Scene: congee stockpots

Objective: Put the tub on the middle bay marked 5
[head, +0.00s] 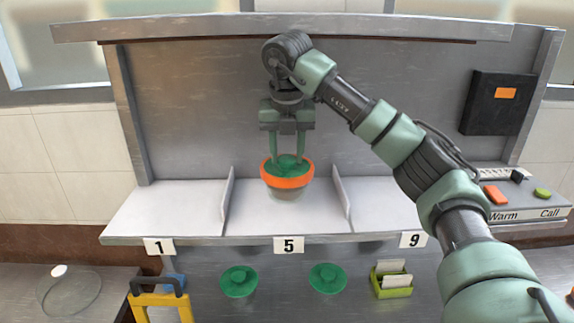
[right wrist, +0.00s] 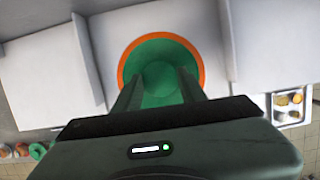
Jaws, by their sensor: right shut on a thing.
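The tub (head: 287,182) has an orange rim, a green lid with a knob, and a pale lower body. My right gripper (head: 288,160) is shut on the tub's green lid knob, coming from above. The tub is upright over the middle bay marked 5 (head: 262,218), between two low dividers. I cannot tell whether its base touches the shelf. In the right wrist view the tub's green lid (right wrist: 160,75) and orange rim lie between and beyond the fingers. My left gripper is not in view.
Bays marked 1 (head: 170,208) and 9 (head: 382,215) flank the middle and look empty. Dividers (head: 227,195) and (head: 342,192) separate them. Below are two green lids (head: 239,281), a green card holder (head: 391,284), a glass dish (head: 70,296) and a yellow-handled item (head: 160,304). A button panel (head: 515,203) is at right.

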